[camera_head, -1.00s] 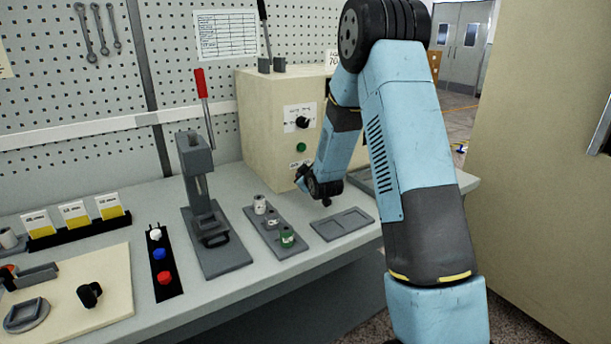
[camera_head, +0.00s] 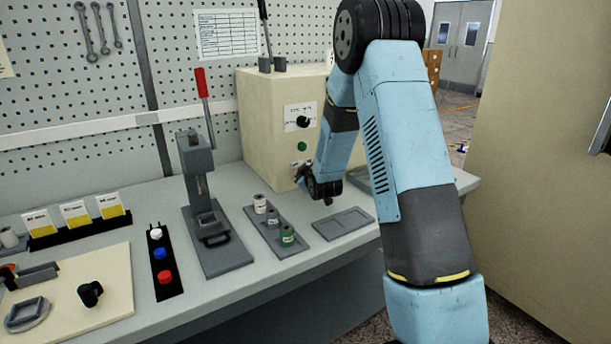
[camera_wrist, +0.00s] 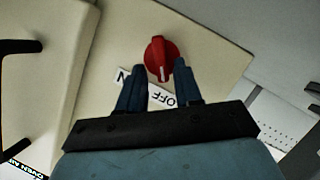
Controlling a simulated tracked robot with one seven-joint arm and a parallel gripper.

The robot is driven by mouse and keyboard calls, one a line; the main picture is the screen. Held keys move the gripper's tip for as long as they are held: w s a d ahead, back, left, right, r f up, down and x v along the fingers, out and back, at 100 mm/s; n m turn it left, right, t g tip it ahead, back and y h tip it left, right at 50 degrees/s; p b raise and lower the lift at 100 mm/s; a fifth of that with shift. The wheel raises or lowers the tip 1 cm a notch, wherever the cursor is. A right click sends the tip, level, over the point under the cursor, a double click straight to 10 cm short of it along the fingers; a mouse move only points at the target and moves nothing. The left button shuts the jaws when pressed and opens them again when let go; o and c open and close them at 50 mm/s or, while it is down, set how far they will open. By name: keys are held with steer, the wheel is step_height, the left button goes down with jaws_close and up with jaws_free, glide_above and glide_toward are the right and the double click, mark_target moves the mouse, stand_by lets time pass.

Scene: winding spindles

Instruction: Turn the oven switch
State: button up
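The oven switch (camera_wrist: 160,59) is a red knob with a white mark on a cream panel in the wrist view. A white label (camera_wrist: 160,97) with "OFF" and a partly covered "N" lies beside it, seen upside down. My gripper (camera_wrist: 158,68) points at the knob, with its two dark fingers apart, one on either side of the knob's lower end. I cannot tell whether they touch it. In the head view the cream oven box (camera_head: 262,125) stands at the back of the bench, and my gripper is at its front low side.
A tray with small spools (camera_head: 270,222) and an empty grey tray (camera_head: 342,223) lie on the bench before the box. A lever press with a red handle (camera_head: 202,83) stands left of them. Black and green controls sit on the box front.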

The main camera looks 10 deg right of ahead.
steer(key=shift+w+a+f, duration=0.15)
steer(key=shift+f, duration=0.1)
steer(key=v, duration=1.4)
steer(key=s+d+r+m+g+h, duration=0.1)
steer(key=s+r+m+g, duration=0.3)
steer(key=s+r, duration=0.9)
steer(key=s+r+m+g, duration=0.2)
steer(key=s, duration=0.9)
steer(key=s+r+m+g, duration=0.2)
steer(key=s+r, duration=0.1)
steer(key=s, duration=0.8)
steer(key=shift+s+g, duration=0.35)
steer(key=shift+g, duration=0.05)
